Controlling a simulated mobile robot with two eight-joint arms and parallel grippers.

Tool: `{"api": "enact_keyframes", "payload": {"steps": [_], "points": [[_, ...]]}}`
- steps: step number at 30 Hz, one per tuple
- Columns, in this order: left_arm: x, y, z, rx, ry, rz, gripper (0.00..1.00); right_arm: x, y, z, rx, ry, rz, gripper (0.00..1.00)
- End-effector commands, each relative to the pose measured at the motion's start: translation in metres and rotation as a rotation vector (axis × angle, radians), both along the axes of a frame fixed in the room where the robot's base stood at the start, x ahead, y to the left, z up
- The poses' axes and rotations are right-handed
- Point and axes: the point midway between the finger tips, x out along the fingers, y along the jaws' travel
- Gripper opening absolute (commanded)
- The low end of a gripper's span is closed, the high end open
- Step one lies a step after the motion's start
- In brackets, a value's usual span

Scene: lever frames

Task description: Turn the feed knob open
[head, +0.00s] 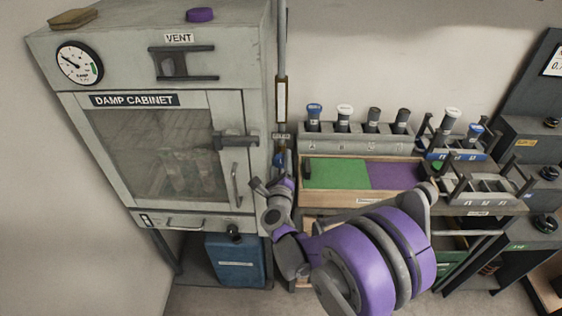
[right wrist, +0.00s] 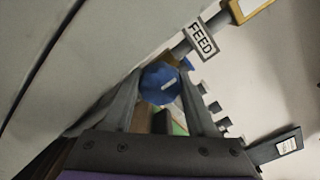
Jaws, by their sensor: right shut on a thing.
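In the head view my right gripper (head: 284,166) is at the pipe (head: 282,50) beside the damp cabinet (head: 160,215); the knob is mostly hidden there by the gripper. My left gripper is not in view.
The cabinet's door handle (head: 236,185) is close left of my gripper. A rack (head: 365,142) with several capped tubes and a green and purple tray (head: 345,199) are close on the right. A blue can (head: 236,265) stands under the cabinet.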

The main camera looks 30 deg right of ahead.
Motion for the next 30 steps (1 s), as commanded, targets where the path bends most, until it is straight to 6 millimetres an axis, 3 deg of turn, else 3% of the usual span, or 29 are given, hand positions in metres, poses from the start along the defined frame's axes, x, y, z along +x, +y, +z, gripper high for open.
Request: {"api": "enact_keyframes", "payload": {"steps": [11,30], "points": [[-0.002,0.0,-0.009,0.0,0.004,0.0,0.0,-0.001,0.0,-0.001,-0.09,0.055,-0.001,0.02],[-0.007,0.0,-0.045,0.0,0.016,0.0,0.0,-0.001,-0.001,-0.002,-0.575,0.354,-0.001,0.02]]}}
